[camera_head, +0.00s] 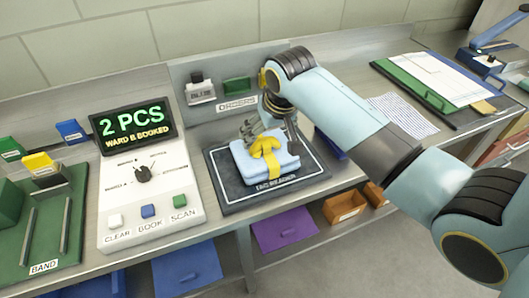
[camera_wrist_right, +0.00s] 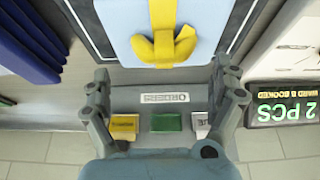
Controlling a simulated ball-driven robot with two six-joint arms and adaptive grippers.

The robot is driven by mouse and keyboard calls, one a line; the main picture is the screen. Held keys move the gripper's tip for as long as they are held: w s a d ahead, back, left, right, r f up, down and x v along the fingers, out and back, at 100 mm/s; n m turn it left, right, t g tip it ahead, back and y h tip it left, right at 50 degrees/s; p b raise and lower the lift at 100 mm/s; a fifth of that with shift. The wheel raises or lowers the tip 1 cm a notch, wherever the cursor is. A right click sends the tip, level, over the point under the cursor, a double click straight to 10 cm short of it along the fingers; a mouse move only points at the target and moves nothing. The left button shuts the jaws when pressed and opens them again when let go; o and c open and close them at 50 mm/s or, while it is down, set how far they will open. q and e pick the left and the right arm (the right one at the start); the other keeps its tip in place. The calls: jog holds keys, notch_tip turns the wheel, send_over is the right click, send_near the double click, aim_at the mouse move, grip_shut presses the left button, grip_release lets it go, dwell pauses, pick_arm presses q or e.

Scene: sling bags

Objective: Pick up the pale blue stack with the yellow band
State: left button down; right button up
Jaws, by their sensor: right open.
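The pale blue stack (camera_head: 286,165) lies flat on the dark reader pad (camera_head: 231,198). A yellow band (camera_head: 265,148) with a bow-like top wraps around it. My right gripper (camera_head: 270,131) is above the far side of the stack, pointing down. In the right wrist view my right gripper (camera_wrist_right: 163,70) is open, its fingers apart with nothing between them. There the stack (camera_wrist_right: 205,25) and its yellow band (camera_wrist_right: 162,47) are at the top, beyond the fingertips. I cannot tell if the fingers touch the stack. My left gripper is not in view.
Left of the pad stands a console (camera_head: 148,190) with a lit display (camera_head: 133,125) reading "2 PCS". A panel with colored blocks (camera_head: 236,86) stands behind. A green band stand (camera_head: 50,225) is far left. Papers (camera_head: 402,115) and a clipboard (camera_head: 440,78) lie to the right.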

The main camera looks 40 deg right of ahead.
aim_at(265, 139)
jog(key=x, duration=0.4)
jog(key=shift+a+f+p, duration=0.1)
jog(key=shift+a+p, duration=0.2)
jog(key=shift+p, duration=0.05)
jog(key=shift+c, duration=0.2)
jog(key=c, duration=1.6)
jog(key=shift+c, duration=0.8)
